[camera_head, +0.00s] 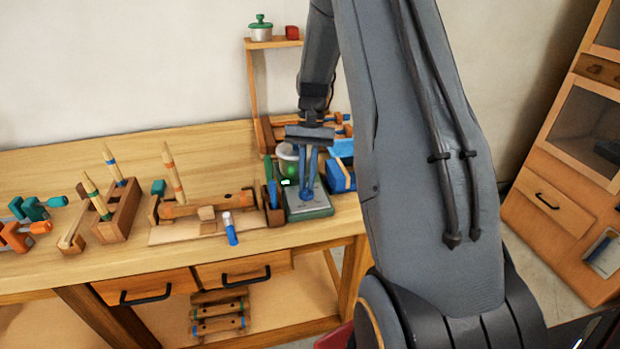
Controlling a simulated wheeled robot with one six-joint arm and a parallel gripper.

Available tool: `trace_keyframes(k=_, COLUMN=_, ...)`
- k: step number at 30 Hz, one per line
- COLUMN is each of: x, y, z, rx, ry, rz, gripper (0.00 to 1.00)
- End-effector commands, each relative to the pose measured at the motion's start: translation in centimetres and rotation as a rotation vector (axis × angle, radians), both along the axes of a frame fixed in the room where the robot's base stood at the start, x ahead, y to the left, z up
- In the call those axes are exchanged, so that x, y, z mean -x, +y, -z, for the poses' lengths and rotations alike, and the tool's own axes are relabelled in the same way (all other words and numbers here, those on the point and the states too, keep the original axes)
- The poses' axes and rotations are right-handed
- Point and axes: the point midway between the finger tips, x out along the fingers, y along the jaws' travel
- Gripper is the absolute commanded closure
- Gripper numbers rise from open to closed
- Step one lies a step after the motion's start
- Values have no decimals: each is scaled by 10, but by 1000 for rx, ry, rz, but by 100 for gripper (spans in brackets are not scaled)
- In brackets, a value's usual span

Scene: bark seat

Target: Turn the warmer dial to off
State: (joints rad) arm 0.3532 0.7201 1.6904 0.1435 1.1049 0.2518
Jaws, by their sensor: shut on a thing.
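The warmer (322,208) is a low green-edged box with a grey top, near the right front of the wooden workbench. My gripper (308,192) points down over it, with its blue fingers close together and their tips at the grey top. The fingers are shut on the warmer dial, which is small and mostly hidden between them. I cannot read the dial's setting from here. A green and pale pot (288,163) stands just behind and left of the fingers, partly covered by them.
A blue box (341,178) stands close to the right of the warmer, and upright tools (271,185) stand close to its left. A wooden clamp fixture (205,207) and a blue-handled tool (230,229) lie further left. The shelf post (259,95) rises behind.

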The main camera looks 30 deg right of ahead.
Motion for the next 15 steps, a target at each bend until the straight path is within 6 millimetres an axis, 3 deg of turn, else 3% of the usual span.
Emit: trace_keyframes(k=15, x=2, y=6, z=1, rx=-7, ry=12, rz=-356, gripper=100)
